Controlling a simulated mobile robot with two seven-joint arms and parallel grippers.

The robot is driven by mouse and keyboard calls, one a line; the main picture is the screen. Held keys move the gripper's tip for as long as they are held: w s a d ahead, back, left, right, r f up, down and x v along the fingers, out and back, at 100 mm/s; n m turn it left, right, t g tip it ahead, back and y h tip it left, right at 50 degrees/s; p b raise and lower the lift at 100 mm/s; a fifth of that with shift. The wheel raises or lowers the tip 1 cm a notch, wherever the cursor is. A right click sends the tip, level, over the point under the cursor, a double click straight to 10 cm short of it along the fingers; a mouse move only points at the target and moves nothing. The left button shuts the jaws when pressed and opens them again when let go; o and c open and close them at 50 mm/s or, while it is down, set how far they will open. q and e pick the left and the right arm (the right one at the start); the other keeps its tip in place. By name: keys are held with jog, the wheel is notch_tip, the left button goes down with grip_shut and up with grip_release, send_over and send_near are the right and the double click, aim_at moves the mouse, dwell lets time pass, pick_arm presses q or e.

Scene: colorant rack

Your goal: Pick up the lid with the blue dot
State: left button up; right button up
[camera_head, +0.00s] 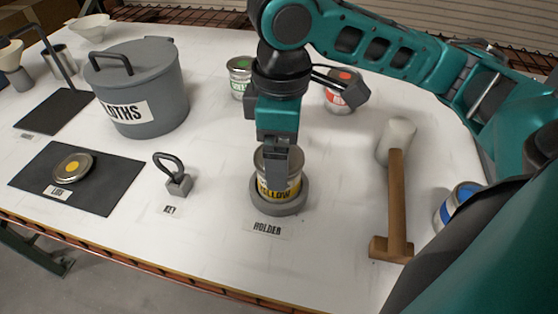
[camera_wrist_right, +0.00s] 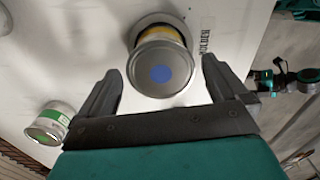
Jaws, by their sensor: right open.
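The lid with the blue dot (camera_wrist_right: 162,74) sits on top of the yellow-labelled can (camera_head: 275,187), which stands upright in the grey round holder (camera_head: 293,208). In the head view my right gripper mostly hides this lid, and its dot cannot be seen there. My right gripper (camera_head: 280,180) points down over the can. In the right wrist view its open fingers (camera_wrist_right: 161,70) lie to either side of the lid, with gaps between. It holds nothing. My left gripper is not in view.
A lid with a yellow dot (camera_head: 73,167) lies on a black mat (camera_head: 110,190). A key tool (camera_head: 178,182), grey bin (camera_head: 150,90) and mallet (camera_head: 396,200) stand or lie around. Green (camera_head: 240,80), red (camera_head: 338,104) and blue (camera_head: 456,203) cans are behind and right.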

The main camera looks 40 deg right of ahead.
jog(key=shift+f, duration=0.15)
jog(key=c, duration=0.9)
jog(key=shift+o, duration=0.2)
